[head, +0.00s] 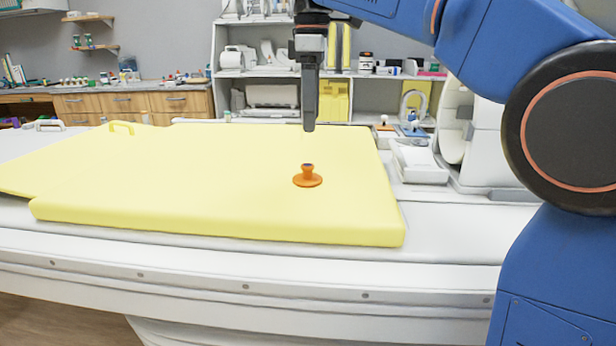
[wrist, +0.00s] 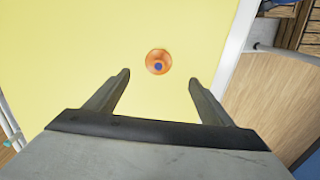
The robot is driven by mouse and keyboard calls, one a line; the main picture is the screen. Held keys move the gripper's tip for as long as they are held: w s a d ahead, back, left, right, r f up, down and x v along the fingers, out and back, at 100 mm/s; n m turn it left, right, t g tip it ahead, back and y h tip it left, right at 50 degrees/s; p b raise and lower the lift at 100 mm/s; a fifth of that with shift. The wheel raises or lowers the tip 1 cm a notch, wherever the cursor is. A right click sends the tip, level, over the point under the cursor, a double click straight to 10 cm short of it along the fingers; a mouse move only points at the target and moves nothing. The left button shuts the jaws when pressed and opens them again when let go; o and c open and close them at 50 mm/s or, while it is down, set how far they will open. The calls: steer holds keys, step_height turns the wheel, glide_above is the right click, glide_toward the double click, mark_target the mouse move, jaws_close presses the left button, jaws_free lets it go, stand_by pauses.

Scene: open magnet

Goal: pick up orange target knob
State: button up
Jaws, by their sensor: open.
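The orange target knob (head: 308,176) stands upright on the yellow pad, with a wide round base, a narrow neck and a dark blue spot on its top. It also shows from above in the wrist view (wrist: 158,62), just beyond the fingertips and between their lines. My gripper (head: 309,128) points down above the pad, higher than the knob and apart from it. In the wrist view my gripper (wrist: 159,78) has its two fingers spread wide with nothing between them.
The yellow pad (head: 200,190) lies on a white table (head: 440,225) and is clear around the knob. White equipment (head: 420,160) stands at the pad's right. Shelves (head: 380,85) with boxes and bottles are behind. A wooden counter (head: 130,102) is at the back left.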

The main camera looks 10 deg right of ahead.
mark_target(308, 165)
step_height(308, 165, down, 8)
steer(key=shift+w+a+f, duration=0.1)
steer(key=shift+a+f, duration=0.1)
steer(key=shift+f, duration=1.15)
steer(key=shift+w+a+f, duration=0.1)
steer(key=shift+a+f, duration=0.05)
steer(key=shift+f, duration=1.15)
steer(key=c, duration=1.2)
